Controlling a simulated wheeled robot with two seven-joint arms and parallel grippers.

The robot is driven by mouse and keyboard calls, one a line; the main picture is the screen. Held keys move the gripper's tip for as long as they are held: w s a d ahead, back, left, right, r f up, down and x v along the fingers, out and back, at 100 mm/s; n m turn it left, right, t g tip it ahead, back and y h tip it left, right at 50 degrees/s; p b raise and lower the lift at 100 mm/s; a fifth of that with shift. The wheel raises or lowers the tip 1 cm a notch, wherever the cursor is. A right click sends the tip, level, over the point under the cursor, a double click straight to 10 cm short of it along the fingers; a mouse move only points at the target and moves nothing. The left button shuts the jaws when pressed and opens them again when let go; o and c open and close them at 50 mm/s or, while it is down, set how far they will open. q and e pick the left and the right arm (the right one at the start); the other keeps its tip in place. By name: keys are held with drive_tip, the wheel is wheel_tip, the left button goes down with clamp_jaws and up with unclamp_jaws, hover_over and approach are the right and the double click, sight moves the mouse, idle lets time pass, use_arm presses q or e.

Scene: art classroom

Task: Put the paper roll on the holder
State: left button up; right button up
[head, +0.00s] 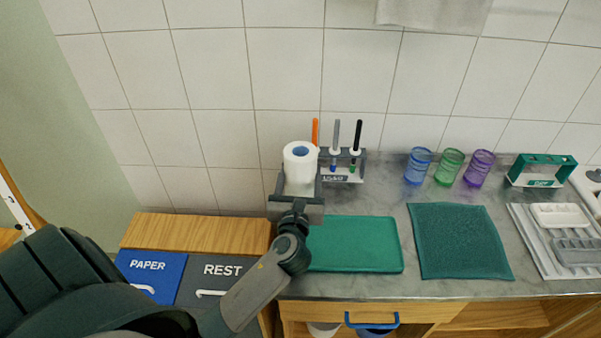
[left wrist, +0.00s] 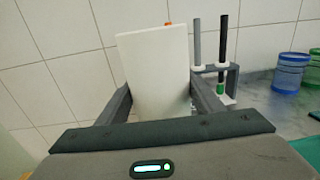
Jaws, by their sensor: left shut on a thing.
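The white paper roll (head: 300,165), with a blue core, is upright in my left gripper (head: 298,190) above the back left of the counter. In the left wrist view the roll (left wrist: 157,75) stands between the two fingers, which are shut on it. I cannot make out a holder for the roll with certainty; the roll and gripper hide part of the counter behind them. My right gripper is not in view.
A rack (head: 343,173) with upright brushes stands close to the right of the roll. Blue, green and purple cups (head: 450,166) stand farther right. A green tray (head: 355,244) and a green mat (head: 459,242) lie in front. PAPER (head: 150,272) and REST (head: 215,272) bins are at left.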

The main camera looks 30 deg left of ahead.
sight(300, 151)
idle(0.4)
use_arm(q)
drive_tip(key=o, duration=1.6)
drive_tip(key=shift+f, duration=0.1)
drive_tip(key=shift+o, duration=0.2)
drive_tip(key=shift+r+p, duration=4.05)
drive_tip(key=shift+p, duration=0.6)
